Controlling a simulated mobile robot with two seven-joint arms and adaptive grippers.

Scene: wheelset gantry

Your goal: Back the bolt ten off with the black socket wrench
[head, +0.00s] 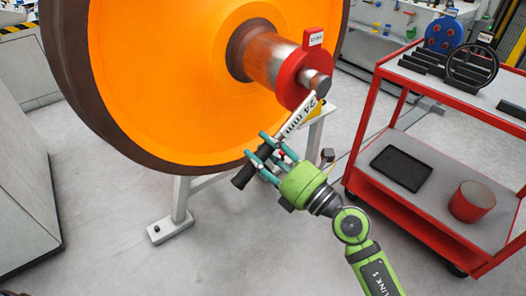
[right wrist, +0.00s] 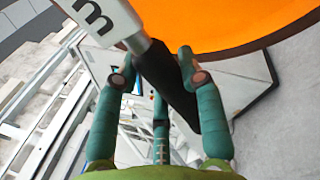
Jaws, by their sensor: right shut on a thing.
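My right gripper (head: 264,157) is shut on the black handle of the socket wrench (head: 298,117), below the axle end. The wrench has a white part marked "24 mm" that slants up to the right, toward the axle's end stub (head: 317,84). In the right wrist view the black handle (right wrist: 168,82) lies between the teal fingers (right wrist: 160,76). The red collar (head: 293,76) around the axle carries a small tag (head: 315,37), too small to read. I cannot make out bolt ten or tell whether the wrench is seated on a bolt. My left gripper is not in view.
The large orange wheel (head: 180,70) stands left of the collar on a grey support (head: 182,215). A red cart (head: 365,115) stands at the right, with a black tray (head: 401,168) and a red cylinder (head: 472,201) on its lower shelf. The floor in front is clear.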

